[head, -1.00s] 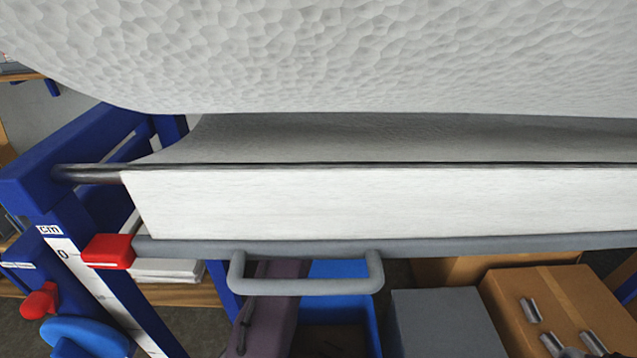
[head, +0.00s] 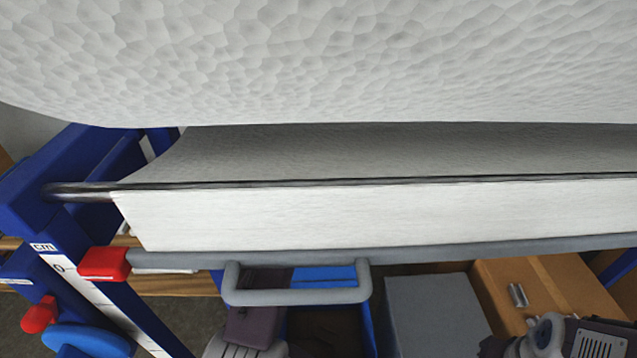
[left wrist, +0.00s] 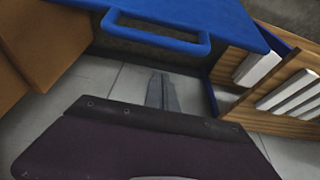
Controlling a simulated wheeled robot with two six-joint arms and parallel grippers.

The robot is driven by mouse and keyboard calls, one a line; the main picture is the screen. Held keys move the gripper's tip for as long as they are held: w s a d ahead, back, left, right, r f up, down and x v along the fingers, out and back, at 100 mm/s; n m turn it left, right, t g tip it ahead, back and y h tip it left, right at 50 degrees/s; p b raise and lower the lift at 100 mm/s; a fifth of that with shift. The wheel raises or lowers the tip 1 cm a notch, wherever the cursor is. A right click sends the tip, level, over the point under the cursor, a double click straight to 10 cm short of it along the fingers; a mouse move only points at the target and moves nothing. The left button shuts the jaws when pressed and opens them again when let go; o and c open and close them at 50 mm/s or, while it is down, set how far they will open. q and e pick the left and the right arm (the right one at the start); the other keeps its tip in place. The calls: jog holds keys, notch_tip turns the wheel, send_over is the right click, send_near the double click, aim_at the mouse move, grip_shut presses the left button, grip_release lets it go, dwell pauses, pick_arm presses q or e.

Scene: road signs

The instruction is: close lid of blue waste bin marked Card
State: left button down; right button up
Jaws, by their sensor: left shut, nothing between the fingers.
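A blue bin (head: 367,318) shows at the bottom middle of the head view, partly hidden by a grey bar and my left arm. A dark interior shows inside its blue edges. In the left wrist view, a blue panel with a loop handle (left wrist: 160,45) spans the top, with a dark area under it. The Card mark cannot be read. My left gripper (left wrist: 157,76) is shut and empty, its grey fingertips below the handle and apparently apart from it. My right gripper is not in view; only part of that arm shows at the lower right.
A large white roll (head: 330,60) on a blue stand fills the upper head view. Its grey bar and handle (head: 298,297) overhang the bin. A grey box (head: 430,315) and a cardboard box (head: 550,285) stand to the right. A wooden shelf (left wrist: 258,75) flanks the blue panel.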

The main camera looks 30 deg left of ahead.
pick_arm(q)
jog(key=shift+s+d+r, duration=0.1)
jog(key=shift+s+d, duration=0.45)
jog(key=shift+s, duration=0.25)
jog(key=shift+s+d+r, duration=0.1)
jog(key=shift+s+d, duration=0.4)
jog(key=shift+s, duration=0.3)
jog(key=shift+f, duration=0.1)
